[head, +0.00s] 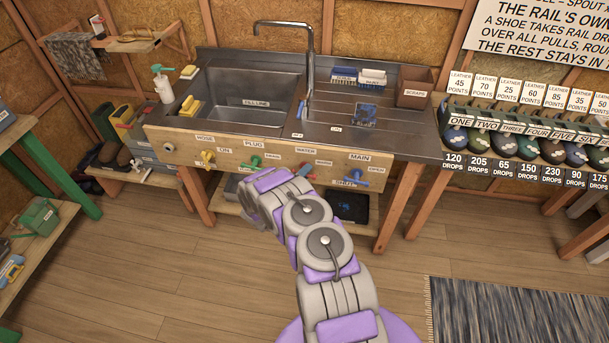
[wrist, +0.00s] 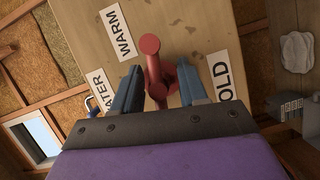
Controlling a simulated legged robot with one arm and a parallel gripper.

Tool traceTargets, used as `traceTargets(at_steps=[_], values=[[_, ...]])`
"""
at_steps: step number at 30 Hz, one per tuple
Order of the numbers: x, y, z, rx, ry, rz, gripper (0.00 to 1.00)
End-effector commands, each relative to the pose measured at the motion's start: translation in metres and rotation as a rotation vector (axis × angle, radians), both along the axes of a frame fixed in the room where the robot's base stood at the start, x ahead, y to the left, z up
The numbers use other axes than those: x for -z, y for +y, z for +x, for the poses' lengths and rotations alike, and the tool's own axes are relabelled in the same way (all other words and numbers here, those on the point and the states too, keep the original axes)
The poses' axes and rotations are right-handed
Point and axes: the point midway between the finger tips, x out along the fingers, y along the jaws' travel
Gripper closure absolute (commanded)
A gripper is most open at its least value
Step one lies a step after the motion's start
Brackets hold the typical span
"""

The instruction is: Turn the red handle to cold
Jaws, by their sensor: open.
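The red handle (head: 304,170) sits on the wooden front panel (head: 205,145) of the sink, under a WATER label. In the wrist view the red handle (wrist: 152,70) stands on the panel, with WARM and WATER labels to its left and a partly covered label ending in "OLD" (wrist: 222,75) to its right. My gripper (wrist: 160,69) is open, its two blue-grey fingers on either side of the handle. I cannot tell whether either finger touches it. In the head view my arm hides the gripper.
On the same panel are a yellow handle (head: 208,158) at HOSE, a green handle (head: 250,163) at PLUG and a blue handle (head: 352,176) at MAIN. The steel sink (head: 250,98) with its tall tap (head: 310,40) is above. The wooden floor in front is clear.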

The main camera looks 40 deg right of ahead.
Motion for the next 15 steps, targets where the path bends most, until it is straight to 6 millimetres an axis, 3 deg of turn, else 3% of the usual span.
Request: traceTargets(at_steps=[5,15], values=[[0.0000,0.0002,0.0000,0.000,0.000,0.000,0.58],[0.0006,0.0005,0.0001,0.000,0.001,0.002,0.91]])
